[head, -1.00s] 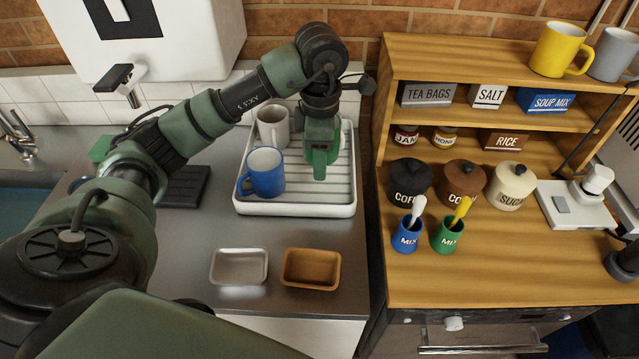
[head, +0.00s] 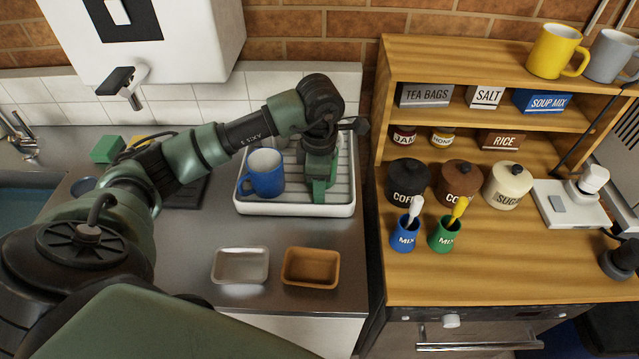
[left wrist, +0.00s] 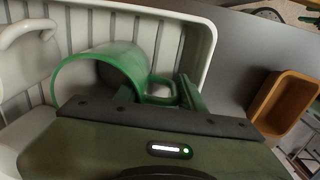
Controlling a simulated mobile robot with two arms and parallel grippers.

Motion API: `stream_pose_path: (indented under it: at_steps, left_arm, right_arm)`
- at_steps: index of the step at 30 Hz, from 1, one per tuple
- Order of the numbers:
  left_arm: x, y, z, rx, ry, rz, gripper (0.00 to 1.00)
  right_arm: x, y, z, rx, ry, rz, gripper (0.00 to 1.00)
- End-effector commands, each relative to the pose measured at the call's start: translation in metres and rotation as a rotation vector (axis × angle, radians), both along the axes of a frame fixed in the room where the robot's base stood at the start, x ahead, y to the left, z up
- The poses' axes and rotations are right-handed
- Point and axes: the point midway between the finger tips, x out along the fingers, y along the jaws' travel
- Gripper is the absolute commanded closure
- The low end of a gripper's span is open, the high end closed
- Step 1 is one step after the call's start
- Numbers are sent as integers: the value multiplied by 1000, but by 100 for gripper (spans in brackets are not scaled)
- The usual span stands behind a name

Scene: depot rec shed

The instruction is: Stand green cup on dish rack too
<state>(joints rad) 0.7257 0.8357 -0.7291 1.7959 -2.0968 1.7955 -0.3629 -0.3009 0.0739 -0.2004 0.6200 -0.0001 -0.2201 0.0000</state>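The green cup (left wrist: 105,75) is over the dish rack (left wrist: 205,45) in the left wrist view, its mouth towards the left of that picture and its handle towards the right. My left gripper (head: 319,196) points down over the right part of the rack (head: 290,209). In the left wrist view its fingers (left wrist: 158,92) lie either side of the cup's handle. I cannot tell whether they press on it. In the head view my gripper and wrist hide most of the cup. Whether the cup rests on the slats is unclear. My right gripper is out of view.
A blue cup (head: 264,175) stands on the rack, left of my gripper. A pale grey cup (left wrist: 22,90) is also on the rack. A grey tray (head: 240,265) and a brown tray (head: 311,267) lie in front. The wooden shelf unit (head: 480,275) stands to the right.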

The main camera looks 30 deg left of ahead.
Motion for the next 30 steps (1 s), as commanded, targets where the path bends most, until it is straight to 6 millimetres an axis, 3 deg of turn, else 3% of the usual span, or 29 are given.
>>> stream_pose_path:
  at_steps: [14, 24, 30]
  left_arm:
    - [0, 0, 6, 0, -1, 0, 52]
    - [-1, -1, 73, 1, -7, -1, 52]
    - [-2, -1, 110, 2, -3, 0, 52]
  right_arm:
    - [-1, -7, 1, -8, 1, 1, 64]
    - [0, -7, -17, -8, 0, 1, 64]
    - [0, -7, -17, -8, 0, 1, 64]
